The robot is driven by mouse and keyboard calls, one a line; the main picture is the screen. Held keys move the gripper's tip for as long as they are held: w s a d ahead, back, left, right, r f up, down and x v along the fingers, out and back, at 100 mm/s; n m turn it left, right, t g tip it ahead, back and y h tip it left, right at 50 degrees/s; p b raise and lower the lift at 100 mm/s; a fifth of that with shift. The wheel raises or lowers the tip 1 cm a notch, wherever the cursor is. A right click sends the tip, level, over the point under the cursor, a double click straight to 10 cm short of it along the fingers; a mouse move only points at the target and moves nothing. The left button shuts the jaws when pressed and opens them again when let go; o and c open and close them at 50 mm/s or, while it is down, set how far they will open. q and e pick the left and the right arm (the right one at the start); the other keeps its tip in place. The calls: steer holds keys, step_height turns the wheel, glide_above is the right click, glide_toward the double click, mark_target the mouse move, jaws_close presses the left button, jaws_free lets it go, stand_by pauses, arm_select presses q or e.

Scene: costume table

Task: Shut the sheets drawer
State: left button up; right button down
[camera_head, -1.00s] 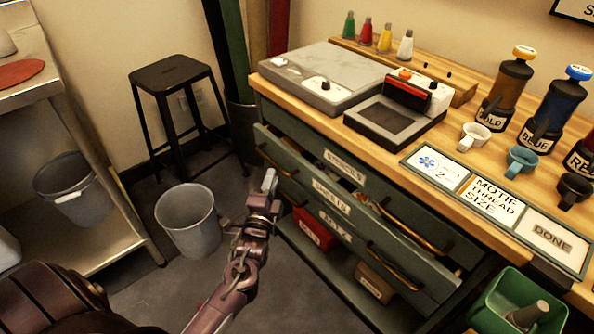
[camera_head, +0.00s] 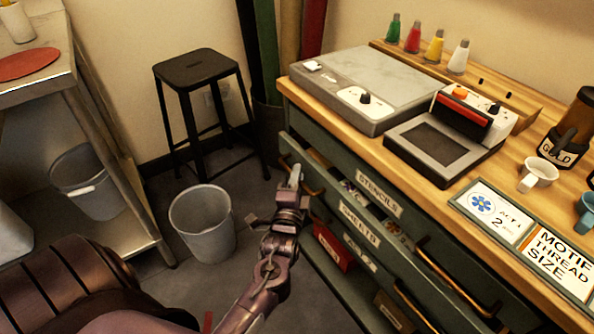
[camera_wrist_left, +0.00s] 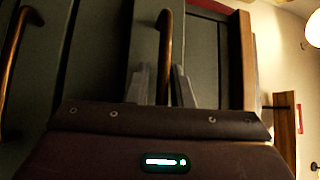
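The sheets drawer (camera_head: 361,225), with a green front and a white SHEETS label, stands pulled out in the green cabinet under the wooden counter. Some of its contents show above its front edge. A brass bar handle (camera_head: 314,184) is at the left end of its front. My left gripper (camera_head: 294,178) is at this handle. In the left wrist view, the fingers (camera_wrist_left: 161,85) are apart, with a brass handle (camera_wrist_left: 166,45) between them; I cannot tell whether they touch it. My right gripper is out of view.
The STENCILS label (camera_head: 380,195) is just above. A grey bin (camera_head: 203,225) and a black stool (camera_head: 197,70) stand left of the cabinet. A press (camera_head: 445,145) is on the counter.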

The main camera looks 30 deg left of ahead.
mark_target(310, 174)
arm_select(q)
steer(key=shift+s+d+r, duration=0.1)
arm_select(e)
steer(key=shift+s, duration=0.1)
arm_select(q)
jaws_close()
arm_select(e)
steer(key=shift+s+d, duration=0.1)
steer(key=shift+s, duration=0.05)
arm_select(q)
steer(key=w, duration=0.1)
steer(key=w+d, duration=0.1)
steer(key=w, duration=0.1)
steer(key=shift+w+d+r, duration=0.1)
steer(key=shift+w+d, duration=0.15)
steer(key=shift+w, duration=0.1)
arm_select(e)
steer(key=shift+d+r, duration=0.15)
arm_select(q)
jaws_free()
